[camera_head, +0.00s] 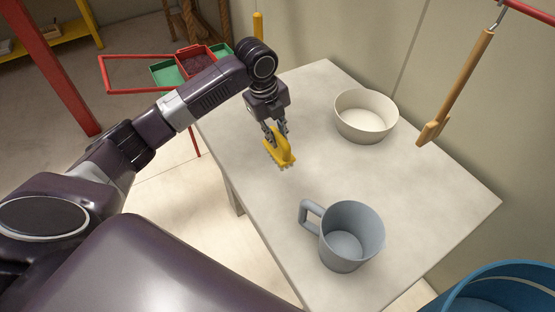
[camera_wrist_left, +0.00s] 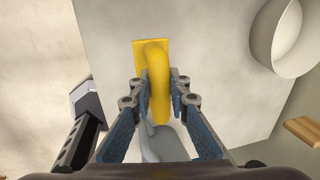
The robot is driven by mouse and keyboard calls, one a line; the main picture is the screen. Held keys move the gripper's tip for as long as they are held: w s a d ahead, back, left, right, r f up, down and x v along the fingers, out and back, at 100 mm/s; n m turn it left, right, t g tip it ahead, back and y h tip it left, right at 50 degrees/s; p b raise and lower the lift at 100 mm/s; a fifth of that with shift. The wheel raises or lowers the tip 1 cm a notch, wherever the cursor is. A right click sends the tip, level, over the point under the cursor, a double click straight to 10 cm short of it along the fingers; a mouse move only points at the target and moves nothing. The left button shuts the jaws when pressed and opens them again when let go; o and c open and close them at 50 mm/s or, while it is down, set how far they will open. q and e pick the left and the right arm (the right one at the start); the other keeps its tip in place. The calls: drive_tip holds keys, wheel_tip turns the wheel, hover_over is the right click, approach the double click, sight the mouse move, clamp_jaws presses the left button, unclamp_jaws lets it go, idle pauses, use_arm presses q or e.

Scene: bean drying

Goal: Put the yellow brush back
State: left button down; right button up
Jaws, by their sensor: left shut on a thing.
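The yellow brush (camera_head: 278,148) is in my left gripper (camera_head: 275,130), over the left part of the pale table (camera_head: 320,88). The gripper points down and is shut on the brush's handle. Bristles show at the brush's lower edge; I cannot tell whether they touch the table. In the left wrist view the yellow brush (camera_wrist_left: 158,85) sits between the two fingers of the left gripper (camera_wrist_left: 160,92), its flat yellow block showing beyond the handle. My right gripper is not in either view.
A cream bowl (camera_head: 366,115) stands at the table's back right, and a grey mug (camera_head: 350,236) near the front. A wooden-handled tool (camera_head: 458,85) hangs at right. A blue container (camera_head: 505,290) is at lower right. Red-framed trays (camera_head: 135,75) stand behind my left arm. The table's middle is clear.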

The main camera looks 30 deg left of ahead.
use_arm(q)
wheel_tip(320, 180, down, 11)
drive_tip(key=shift+r+p, duration=0.1)
drive_tip(key=shift+p, duration=0.85)
drive_tip(key=shift+f, duration=0.2)
drive_tip(key=c, duration=1.8)
unclamp_jaws()
drive_tip(key=shift+c, duration=0.2)
drive_tip(key=shift+r, duration=0.3)
drive_tip(key=r, duration=0.3)
drive_tip(key=s+r+b, duration=0.1)
drive_tip(key=r, duration=0.3)
drive_tip(key=s+a+r+b, duration=0.1)
drive_tip(key=r, duration=0.3)
drive_tip(key=shift+r, duration=0.25)
